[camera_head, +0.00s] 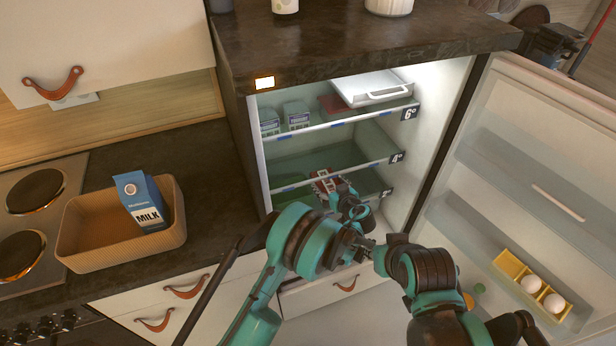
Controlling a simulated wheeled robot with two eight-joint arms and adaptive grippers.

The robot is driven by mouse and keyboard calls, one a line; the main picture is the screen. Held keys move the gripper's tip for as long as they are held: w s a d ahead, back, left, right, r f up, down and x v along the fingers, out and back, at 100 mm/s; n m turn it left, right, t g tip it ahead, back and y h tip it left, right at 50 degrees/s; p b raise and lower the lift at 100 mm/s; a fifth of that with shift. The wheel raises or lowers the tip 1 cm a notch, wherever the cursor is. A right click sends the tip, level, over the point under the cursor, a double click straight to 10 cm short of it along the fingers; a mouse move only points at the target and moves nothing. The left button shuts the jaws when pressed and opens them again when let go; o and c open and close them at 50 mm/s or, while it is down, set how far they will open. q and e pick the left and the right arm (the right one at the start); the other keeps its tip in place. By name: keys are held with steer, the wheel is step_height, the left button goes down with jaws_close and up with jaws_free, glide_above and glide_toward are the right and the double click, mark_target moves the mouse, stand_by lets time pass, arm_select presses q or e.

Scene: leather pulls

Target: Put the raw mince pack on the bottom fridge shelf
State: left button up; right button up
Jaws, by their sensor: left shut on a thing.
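The raw mince pack (322,184), a small red and white pack, is inside the open fridge, below the front edge of the shelf marked 4°. My left gripper (337,190) is shut on it, seen from behind. The bottom fridge shelf (373,198) has a small dark label at its right front, partly covered by my arm. I cannot tell whether the pack touches that shelf. My right arm's end (364,249) is just in front of the fridge, close to the left arm; its jaws are not clear.
The top shelf, marked 6°, holds cartons (297,115) and a white lidded tray (375,88). A green item (291,184) sits low at the fridge's left. The open door (510,160) stands right, with eggs (531,284) in it. A basket (95,240) with a milk carton (143,202) is on the counter.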

arm_select(q)
steer(key=w+a+f+b, duration=0.1)
steer(key=a+f, duration=0.1)
steer(key=a, duration=0.1)
steer(key=w+a+f+b, duration=0.1)
steer(key=a+f, duration=0.1)
steer(key=a, duration=0.2)
steer(key=w+a+f+b, duration=0.2)
steer(key=a, duration=0.1)
steer(key=shift+a+f, duration=0.25)
steer(key=shift+f, duration=0.15)
step_height(320, 180, down, 4)
steer(key=shift+f+b, duration=0.1)
steer(key=shift+b, duration=0.9)
steer(key=shift+r, duration=0.2)
steer(key=shift+f, duration=0.15)
steer(key=o, duration=1.7)
